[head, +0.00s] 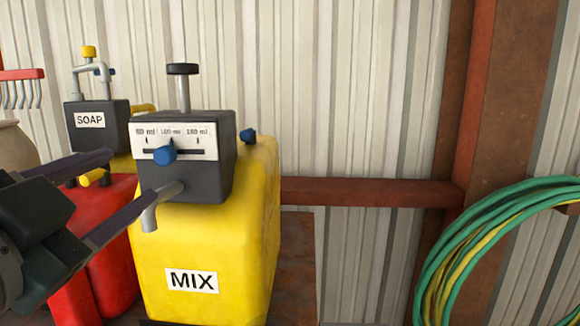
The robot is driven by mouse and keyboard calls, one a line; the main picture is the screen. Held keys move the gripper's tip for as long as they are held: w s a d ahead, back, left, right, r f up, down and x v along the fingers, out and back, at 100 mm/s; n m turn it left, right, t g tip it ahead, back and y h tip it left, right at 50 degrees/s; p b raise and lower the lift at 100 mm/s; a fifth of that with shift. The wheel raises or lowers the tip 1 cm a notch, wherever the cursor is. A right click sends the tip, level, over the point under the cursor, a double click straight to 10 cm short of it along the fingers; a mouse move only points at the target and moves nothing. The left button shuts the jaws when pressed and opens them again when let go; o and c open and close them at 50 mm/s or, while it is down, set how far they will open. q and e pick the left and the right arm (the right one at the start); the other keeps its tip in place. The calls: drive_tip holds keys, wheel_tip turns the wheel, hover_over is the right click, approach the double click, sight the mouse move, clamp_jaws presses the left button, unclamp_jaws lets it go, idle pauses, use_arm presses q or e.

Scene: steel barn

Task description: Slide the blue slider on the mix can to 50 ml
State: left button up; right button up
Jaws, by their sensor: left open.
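The yellow mix can (215,255) stands upright with a white MIX label. Its dark grey dispenser head (215,185) has a white scale plate with three marks; the leftmost reads like 50 ml. The blue slider (164,155) sits in the slot between the left and middle marks, nearer the middle one. My left gripper (128,174) is open and empty, its two dark fingers spread, left of the dispenser. One fingertip is near the grey spout (150,216) below the slider; contact cannot be told. My right gripper is not in view.
A soap can (104,128) with a yellow-topped pump stands behind at the left. A red can (110,270) is beside the mix can, partly behind my gripper. A coiled green hose (450,250) hangs at the right. A red beam (370,192) crosses the wall.

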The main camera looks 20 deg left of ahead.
sight(162, 157)
use_arm(q)
drive_tip(key=p+x, duration=0.1)
drive_tip(key=x, duration=0.7)
drive_tip(key=shift+a+p, duration=0.25)
drive_tip(key=shift+p, duration=0.1)
drive_tip(key=shift+w+a, duration=0.1)
drive_tip(key=shift+w, duration=0.5)
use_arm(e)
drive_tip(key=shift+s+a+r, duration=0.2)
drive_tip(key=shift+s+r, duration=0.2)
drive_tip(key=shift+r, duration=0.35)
use_arm(q)
clamp_jaws()
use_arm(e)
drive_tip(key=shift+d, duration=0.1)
